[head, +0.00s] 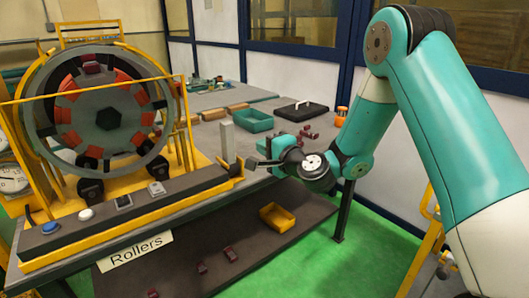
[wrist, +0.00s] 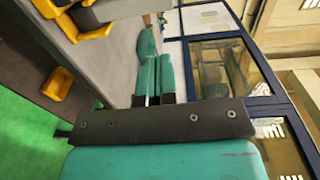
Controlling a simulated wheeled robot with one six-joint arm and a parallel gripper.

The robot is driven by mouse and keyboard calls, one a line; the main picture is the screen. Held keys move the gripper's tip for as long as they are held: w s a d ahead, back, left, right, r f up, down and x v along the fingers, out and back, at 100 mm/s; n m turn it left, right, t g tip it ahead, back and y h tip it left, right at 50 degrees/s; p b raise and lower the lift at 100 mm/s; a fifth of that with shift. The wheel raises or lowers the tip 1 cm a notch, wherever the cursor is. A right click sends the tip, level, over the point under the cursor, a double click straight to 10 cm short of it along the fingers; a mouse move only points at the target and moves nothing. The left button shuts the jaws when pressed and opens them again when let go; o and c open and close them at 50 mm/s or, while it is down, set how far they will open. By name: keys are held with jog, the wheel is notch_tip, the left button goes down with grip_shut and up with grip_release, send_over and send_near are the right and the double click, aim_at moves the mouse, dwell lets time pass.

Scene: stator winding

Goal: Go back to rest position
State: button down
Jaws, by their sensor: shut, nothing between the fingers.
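My gripper (head: 256,163) is at the end of my teal arm, level over the table, just right of the stator stand's yellow base. Its dark fingers point left and look shut, with nothing held. In the wrist view my gripper (wrist: 153,100) shows beyond the dark bracket, its two narrow fingers close together. The large stator ring (head: 108,115) with red-orange pieces inside stands upright on rollers at the left, apart from my gripper.
A grey upright block (head: 227,141) stands just left of my gripper. Behind are a green tray (head: 253,121), a black plate with a handle (head: 301,109) and several dark red parts (head: 309,134). A yellow bin (head: 277,217) sits on the lower shelf. Green floor lies right.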

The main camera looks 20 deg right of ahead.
dwell(0.3)
jog(key=s+a+r+n+g+y, duration=0.3)
jog(key=s+a+n+g, duration=0.2)
jog(key=s+a+n, duration=0.25)
jog(key=s+a+r+n+g+y, duration=0.2)
jog(key=s+a+r+n+g, duration=0.1)
jog(key=s+a+n+g, duration=0.4)
jog(key=s+d+n+g+h, duration=0.2)
jog(key=s+d+n+h, duration=0.1)
jog(key=s, duration=0.7)
jog(key=s+d+n+g+h, duration=0.2)
jog(key=s+d+n, duration=0.1)
jog(key=s, duration=0.8)
jog(key=shift+s+d+f+n+g+h, duration=0.3)
jog(key=shift+f+n+h, duration=0.1)
jog(key=shift+n, duration=0.15)
